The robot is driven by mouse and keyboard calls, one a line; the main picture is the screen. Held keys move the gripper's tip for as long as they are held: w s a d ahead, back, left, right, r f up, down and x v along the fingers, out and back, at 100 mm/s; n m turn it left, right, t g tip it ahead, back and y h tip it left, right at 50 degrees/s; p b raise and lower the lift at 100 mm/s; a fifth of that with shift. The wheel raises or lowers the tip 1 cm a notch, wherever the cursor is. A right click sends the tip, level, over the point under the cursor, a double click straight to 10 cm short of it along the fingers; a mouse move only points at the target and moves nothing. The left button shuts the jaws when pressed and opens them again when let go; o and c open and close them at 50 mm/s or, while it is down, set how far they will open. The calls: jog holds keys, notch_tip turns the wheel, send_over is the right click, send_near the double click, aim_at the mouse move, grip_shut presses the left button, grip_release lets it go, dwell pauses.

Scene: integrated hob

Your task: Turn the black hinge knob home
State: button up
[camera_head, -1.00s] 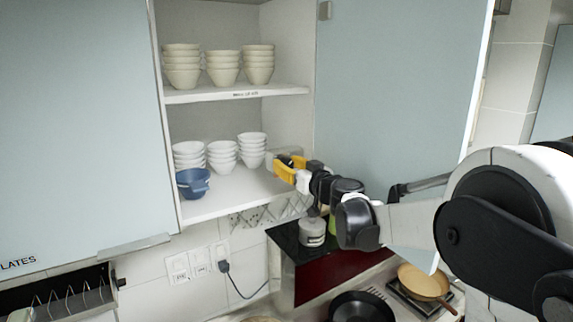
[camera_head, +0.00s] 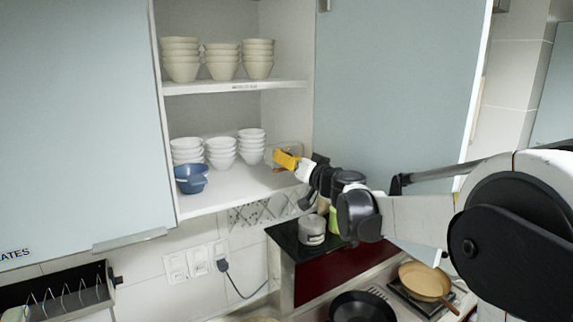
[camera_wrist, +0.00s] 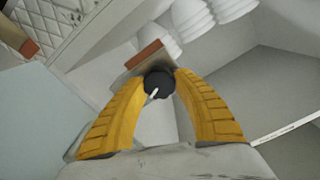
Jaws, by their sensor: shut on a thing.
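The black hinge knob (camera_wrist: 158,84) is a small dark round knob with a white pointer line, near the middle of the wrist view. It sits in front of a reddish-brown and grey block on the cabinet's side wall. My gripper (camera_wrist: 159,86) has its two yellow fingers on either side of the knob, with the tips against it. In the head view my gripper (camera_head: 285,160) is at the inner right wall of the open cabinet; the knob is hidden there. The pointer line slants down and left in the wrist view.
White bowls (camera_head: 221,152) stand in stacks on the lower shelf, with a blue pot (camera_head: 191,179) at its left. Cream bowls (camera_head: 222,65) fill the upper shelf. The open cabinet door (camera_head: 395,90) is behind my arm. Pans (camera_head: 362,307) sit on the hob below.

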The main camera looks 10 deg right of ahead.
jog(key=m+b, duration=0.2)
jog(key=m, duration=0.2)
jog(key=shift+f+m, duration=0.1)
jog(key=shift+m, duration=0.3)
jog(key=m+b, duration=0.1)
jog(key=m, duration=0.2)
jog(key=shift+d+m, duration=0.1)
jog(key=shift+m, duration=0.2)
jog(key=m+b, duration=0.1)
jog(key=m, duration=0.3)
jog(key=shift+f, duration=0.1)
jog(key=shift+w+m+b, duration=0.1)
jog(key=shift+m+b, duration=0.5)
jog(key=shift+m, duration=1.2)
jog(key=o, duration=1.2)
jog(key=shift+c, duration=0.2)
